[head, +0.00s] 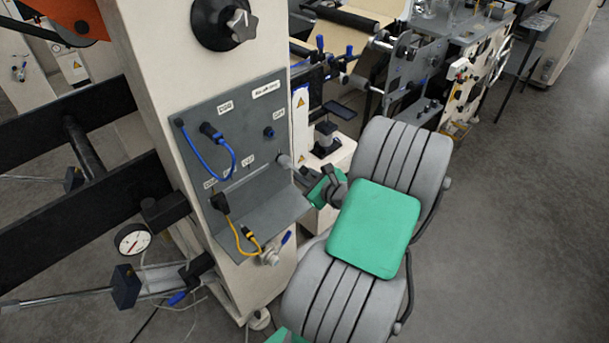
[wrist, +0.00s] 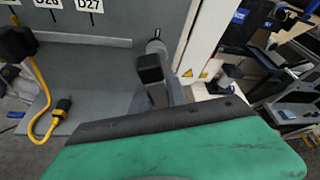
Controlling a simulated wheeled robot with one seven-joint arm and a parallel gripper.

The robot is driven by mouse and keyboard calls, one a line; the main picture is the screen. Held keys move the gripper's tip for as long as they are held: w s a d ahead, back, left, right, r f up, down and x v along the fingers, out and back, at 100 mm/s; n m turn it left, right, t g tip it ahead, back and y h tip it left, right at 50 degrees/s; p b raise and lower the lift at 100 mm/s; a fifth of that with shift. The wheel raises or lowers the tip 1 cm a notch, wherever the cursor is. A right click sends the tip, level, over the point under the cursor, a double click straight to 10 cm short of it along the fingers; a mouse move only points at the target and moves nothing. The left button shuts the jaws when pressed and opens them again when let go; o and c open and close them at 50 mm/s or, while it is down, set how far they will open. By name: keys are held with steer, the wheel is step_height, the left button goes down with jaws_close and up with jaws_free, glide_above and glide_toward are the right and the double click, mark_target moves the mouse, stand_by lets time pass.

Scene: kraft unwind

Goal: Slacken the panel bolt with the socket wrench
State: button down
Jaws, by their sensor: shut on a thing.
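The socket wrench (head: 286,161) shows as a short grey cylinder at the right edge of the grey panel (head: 240,122). Its end meets or nearly meets the panel face; I cannot tell which. In the wrist view a little of the wrench (wrist: 157,47) shows beyond my dark fingers. My gripper (head: 306,172) is shut on the wrench, just right of the panel; it also shows in the wrist view (wrist: 152,72). The panel bolt is not visible, and the wrench and fingers cover that spot.
A blue cable (head: 221,172) loops on the panel. A yellow cable (head: 236,234) hangs below it, also in the wrist view (wrist: 45,115). A grey shelf (head: 265,212) juts out below. A valve with a blue handle (head: 272,255) sits underneath. Open floor (head: 510,240) lies right.

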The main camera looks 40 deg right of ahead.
steer(key=shift+w, duration=0.1)
stand_by(0.4)
steer(key=shift+f+n+h+b, duration=0.2)
steer(key=shift+n+h+b, duration=0.1)
steer(key=shift+b, duration=0.2)
steer(key=shift+n+b, duration=0.3)
steer(key=shift+r+t+h, duration=0.2)
steer(key=shift+t+h, duration=0.1)
steer(key=shift+f+n+b, duration=0.25)
steer(key=shift+n+b, duration=0.35)
steer(key=shift+b, duration=0.2)
steer(key=shift+a+h+b, duration=0.1)
steer(key=shift+h+b, duration=0.25)
steer(key=shift+h, duration=0.05)
steer(key=shift+r+n, duration=0.25)
steer(key=shift+n, duration=0.15)
steer(key=shift+f, duration=0.1)
